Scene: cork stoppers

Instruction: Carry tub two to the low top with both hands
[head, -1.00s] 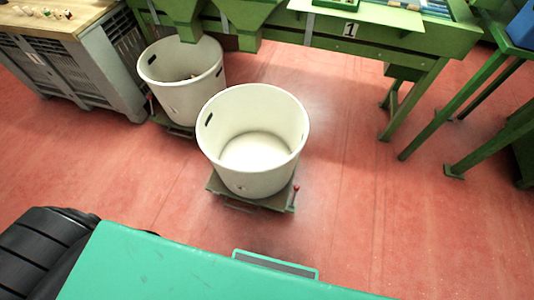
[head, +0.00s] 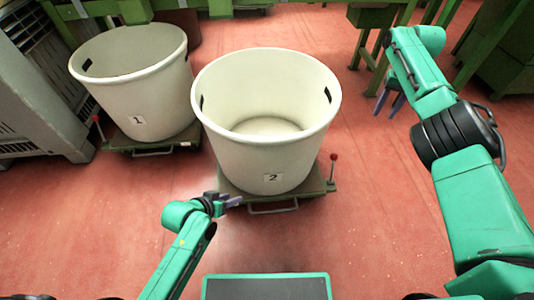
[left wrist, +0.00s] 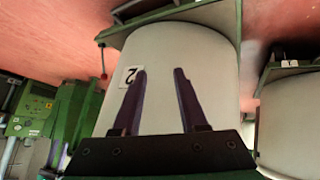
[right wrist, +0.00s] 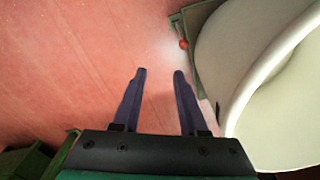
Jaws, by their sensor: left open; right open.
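Tub two (head: 262,150) is a large white round tub with a "2" label (head: 273,177) on its front and dark hand slots high on its left and right sides. It looks empty and stands on a green wheeled base (head: 312,188). My left gripper (head: 232,201) is in front of its lower left side, open and empty; tub two fills the left wrist view (left wrist: 180,70) beyond the fingers. My right gripper (head: 388,104) is open and empty, off to the right of the tub. The right wrist view (right wrist: 160,72) shows floor between its fingers and the tub's rim at right. No low top is identifiable.
Tub one (head: 135,85), white and empty, stands on its own green base close to the left. A grey crate (head: 35,105) is at far left. Green machine legs (head: 365,45) stand behind. A red-knobbed lever (head: 333,158) rises at the base's right. Red floor right is clear.

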